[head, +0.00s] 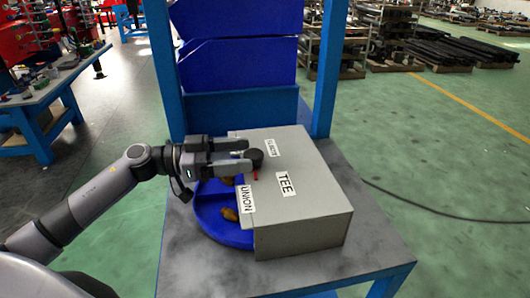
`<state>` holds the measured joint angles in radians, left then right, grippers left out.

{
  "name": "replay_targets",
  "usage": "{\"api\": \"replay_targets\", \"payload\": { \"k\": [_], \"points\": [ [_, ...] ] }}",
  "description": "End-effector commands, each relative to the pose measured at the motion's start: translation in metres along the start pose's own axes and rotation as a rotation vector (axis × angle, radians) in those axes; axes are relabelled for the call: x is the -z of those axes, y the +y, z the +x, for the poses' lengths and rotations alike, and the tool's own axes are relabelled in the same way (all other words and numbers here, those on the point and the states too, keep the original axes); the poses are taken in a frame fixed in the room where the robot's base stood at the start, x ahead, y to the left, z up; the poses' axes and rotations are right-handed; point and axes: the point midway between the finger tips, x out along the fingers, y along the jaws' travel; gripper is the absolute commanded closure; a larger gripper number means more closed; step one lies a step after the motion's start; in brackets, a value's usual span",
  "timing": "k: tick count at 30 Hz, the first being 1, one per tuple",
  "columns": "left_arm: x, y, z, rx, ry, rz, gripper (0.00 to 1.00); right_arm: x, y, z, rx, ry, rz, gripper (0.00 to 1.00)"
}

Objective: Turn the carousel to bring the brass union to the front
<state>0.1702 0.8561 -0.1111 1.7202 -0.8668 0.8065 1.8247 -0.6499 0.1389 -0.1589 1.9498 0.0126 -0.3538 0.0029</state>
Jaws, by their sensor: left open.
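A grey box (315,211) covers most of a blue round carousel (222,231) on the stand. A black knob (256,156) with a red mark below it is on the box top. Labels UNION (246,198) and TEE (286,184) lie around it, with a third label (270,148) too small to read surely. One brass piece (230,214) lies in the exposed tray near UNION, another (228,181) farther back; I cannot tell which is the union. My left gripper (246,156) is open, its fingertips at the knob, contact unclear. My right gripper is out of view.
The box and carousel stand on a grey table top (376,252) with blue posts (328,70) rising at the back. Blue bins (240,65) are stacked behind. Bare table shows at the front and right. A workbench (45,93) stands at the far left.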

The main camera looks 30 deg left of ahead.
Motion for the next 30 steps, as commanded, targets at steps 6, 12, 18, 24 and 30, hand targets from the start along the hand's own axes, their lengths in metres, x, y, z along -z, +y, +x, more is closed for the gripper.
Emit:
{"api": "replay_targets", "payload": {
  "k": [6, 12, 18, 24, 30],
  "points": [
    [0.001, 0.000, 0.031, -0.002, 0.004, 0.001, 0.31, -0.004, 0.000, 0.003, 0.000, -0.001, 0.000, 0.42],
    [0.000, 0.000, 0.049, 0.000, 0.002, 0.000, 0.31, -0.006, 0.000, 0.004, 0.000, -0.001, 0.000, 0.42],
    [0.000, 0.000, 0.053, 0.000, 0.000, 0.000, 0.31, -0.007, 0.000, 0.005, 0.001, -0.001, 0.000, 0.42],
    [0.000, 0.000, 0.053, 0.000, 0.000, 0.000, 0.48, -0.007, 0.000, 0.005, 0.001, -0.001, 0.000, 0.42],
    [0.000, 0.000, 0.053, 0.000, 0.000, 0.000, 1.00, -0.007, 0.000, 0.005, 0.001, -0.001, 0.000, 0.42]
  ]
}}
